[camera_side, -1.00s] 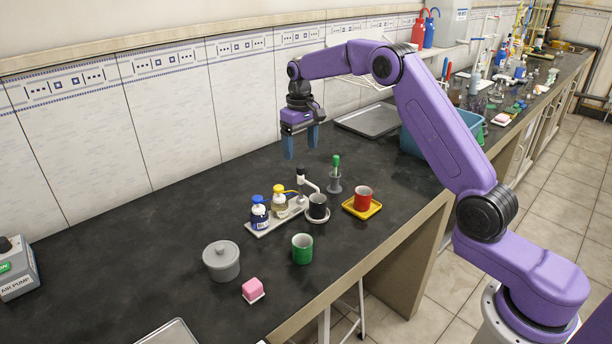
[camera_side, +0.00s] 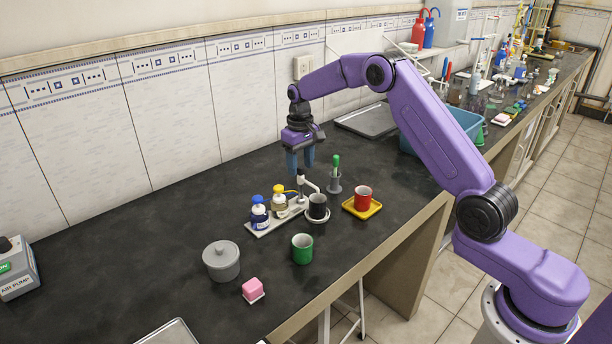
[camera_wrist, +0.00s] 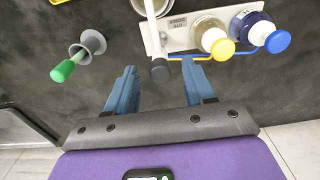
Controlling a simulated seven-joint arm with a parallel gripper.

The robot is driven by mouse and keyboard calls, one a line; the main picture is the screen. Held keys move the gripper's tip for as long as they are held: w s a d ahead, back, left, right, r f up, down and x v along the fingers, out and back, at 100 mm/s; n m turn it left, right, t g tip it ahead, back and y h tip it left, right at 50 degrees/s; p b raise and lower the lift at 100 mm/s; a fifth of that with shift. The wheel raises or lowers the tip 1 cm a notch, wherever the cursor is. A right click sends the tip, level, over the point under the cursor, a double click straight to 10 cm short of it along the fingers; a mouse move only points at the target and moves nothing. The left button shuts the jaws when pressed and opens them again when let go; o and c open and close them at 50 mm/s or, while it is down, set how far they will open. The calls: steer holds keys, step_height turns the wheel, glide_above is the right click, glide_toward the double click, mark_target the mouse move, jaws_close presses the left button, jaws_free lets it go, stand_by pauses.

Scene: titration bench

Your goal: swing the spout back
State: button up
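The spout (camera_side: 310,183) is a white arm on a black-topped post, standing on a white base plate (camera_side: 265,229) that also carries a yellow-capped bottle (camera_side: 279,203) and a blue-capped bottle (camera_side: 259,213). In the wrist view the spout (camera_wrist: 150,28) runs up the picture from the post's black knob (camera_wrist: 160,70). My gripper (camera_side: 301,170) points down, open and empty, near the knob. In the wrist view its blue fingers (camera_wrist: 159,72) lie on either side of the knob; their height gap is unclear.
A green-handled tool (camera_side: 336,162) stands in a grey holder beside the spout.

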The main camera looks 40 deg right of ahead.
steer(key=c, duration=0.7)
steer(key=n, duration=0.6)
steer(key=shift+n, duration=0.3)
steer(key=n, duration=0.5)
steer(key=shift+o, duration=1.3)
steer(key=shift+c, duration=1.3)
steer(key=n, duration=0.6)
